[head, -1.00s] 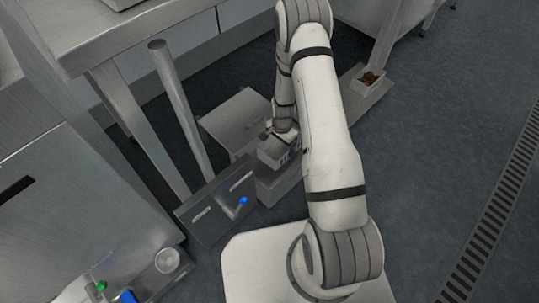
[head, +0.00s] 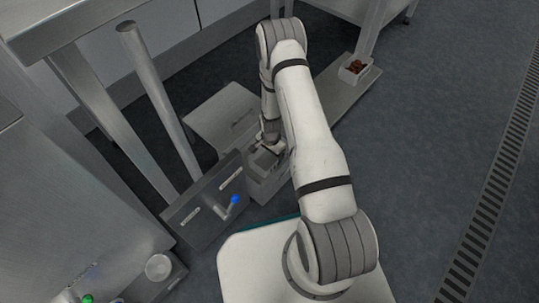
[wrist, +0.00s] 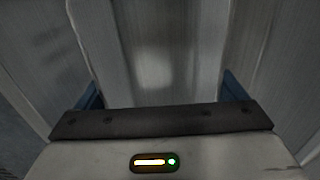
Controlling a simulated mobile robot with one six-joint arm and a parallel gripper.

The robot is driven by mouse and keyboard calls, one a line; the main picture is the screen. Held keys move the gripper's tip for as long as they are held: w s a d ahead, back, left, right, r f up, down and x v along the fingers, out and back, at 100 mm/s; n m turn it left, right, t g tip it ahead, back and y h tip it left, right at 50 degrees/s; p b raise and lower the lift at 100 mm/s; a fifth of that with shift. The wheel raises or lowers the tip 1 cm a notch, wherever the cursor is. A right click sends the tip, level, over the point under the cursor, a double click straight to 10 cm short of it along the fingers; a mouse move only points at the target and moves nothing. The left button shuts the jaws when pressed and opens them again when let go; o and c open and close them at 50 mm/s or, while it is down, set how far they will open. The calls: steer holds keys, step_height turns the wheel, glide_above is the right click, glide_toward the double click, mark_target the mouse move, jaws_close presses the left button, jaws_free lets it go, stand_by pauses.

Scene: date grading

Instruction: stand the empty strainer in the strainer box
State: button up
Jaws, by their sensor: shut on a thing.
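My gripper (head: 270,143) points down at a grey metal strainer (head: 262,161), low beside the table legs. The strainer sits at the mouth of the grey strainer box (head: 268,188), seemingly inside it at least in part; my arm hides some of both. In the wrist view the gripper's dark blue finger pads (wrist: 162,92) stand either side of a grey metal wall (wrist: 160,55), which I take to be the strainer. The gripper is shut on it. Whether the strainer touches the box floor is hidden.
A metal panel with a blue-handled valve (head: 208,206) stands just left of the box. A flat grey lid or plate (head: 222,113) lies behind. Floor is open further right.

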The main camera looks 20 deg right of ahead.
steer(key=shift+f, duration=0.1)
steer(key=o, duration=0.8)
step_height(320, 180, up, 12)
steer(key=p, duration=0.5)
step_height(320, 180, up, 14)
steer(key=n, duration=0.3)
glide_above(271, 160)
steer(key=s+r+n, duration=0.2)
steer(key=s+r, duration=0.2)
steer(key=r, duration=0.7)
steer(key=s+a+r+n+t, duration=0.1)
steer(key=s+r+n, duration=0.5)
steer(key=s+r, duration=0.9)
steer(key=s, duration=0.3)
steer(key=shift+s+a+r, duration=0.2)
steer(key=shift+a+r, duration=0.05)
steer(key=shift+a, duration=0.15)
